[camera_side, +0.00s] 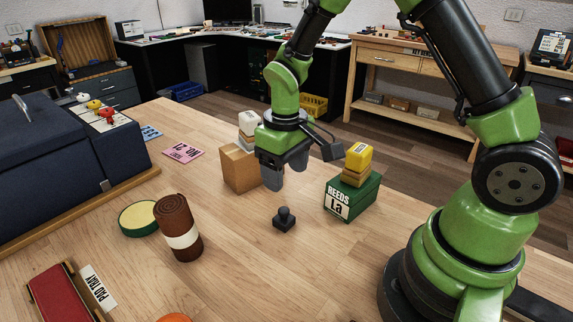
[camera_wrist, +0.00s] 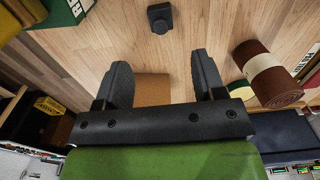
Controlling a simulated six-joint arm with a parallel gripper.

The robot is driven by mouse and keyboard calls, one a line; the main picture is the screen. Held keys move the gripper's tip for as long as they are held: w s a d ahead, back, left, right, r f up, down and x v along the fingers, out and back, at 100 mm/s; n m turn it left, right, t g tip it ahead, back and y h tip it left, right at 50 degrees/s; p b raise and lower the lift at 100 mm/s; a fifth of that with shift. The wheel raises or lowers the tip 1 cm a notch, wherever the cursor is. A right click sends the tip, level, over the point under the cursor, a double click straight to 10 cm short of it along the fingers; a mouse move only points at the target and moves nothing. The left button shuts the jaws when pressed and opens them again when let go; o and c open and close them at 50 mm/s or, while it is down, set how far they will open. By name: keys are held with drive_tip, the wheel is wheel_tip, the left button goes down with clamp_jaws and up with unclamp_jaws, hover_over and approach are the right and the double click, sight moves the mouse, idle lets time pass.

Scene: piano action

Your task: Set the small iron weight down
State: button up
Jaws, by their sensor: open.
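The small iron weight (camera_side: 285,219) is a dark block with a knob on top. In the wrist view the weight (camera_wrist: 160,17) shows at the top middle, beyond the fingertips. My gripper (camera_side: 285,180) is open and empty, above and behind the weight in the side view, clear of it. In the wrist view its two dark fingers (camera_wrist: 160,72) are spread apart with nothing between them but a brown block lower down in the background.
A green REEDS box (camera_side: 352,198) with a yellow block on top stands right of the gripper. A cardboard-brown block (camera_side: 240,168) with a white piece on it stands close on the left. A brown roll (camera_side: 178,227) stands further left.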

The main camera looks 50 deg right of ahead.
drive_tip(key=s+r+m+t, duration=0.2)
drive_tip(key=s+r+t, duration=0.15)
drive_tip(key=r, duration=0.85)
drive_tip(key=s+a+r+m+t+y, duration=0.1)
drive_tip(key=s+r+t, duration=0.1)
drive_tip(key=s, duration=0.4)
drive_tip(key=s+a+r+m+t+y, duration=0.1)
drive_tip(key=s+r, duration=0.4)
drive_tip(key=shift+s+t, duration=0.35)
drive_tip(key=shift+s, duration=0.05)
drive_tip(key=shift+a+r, duration=0.1)
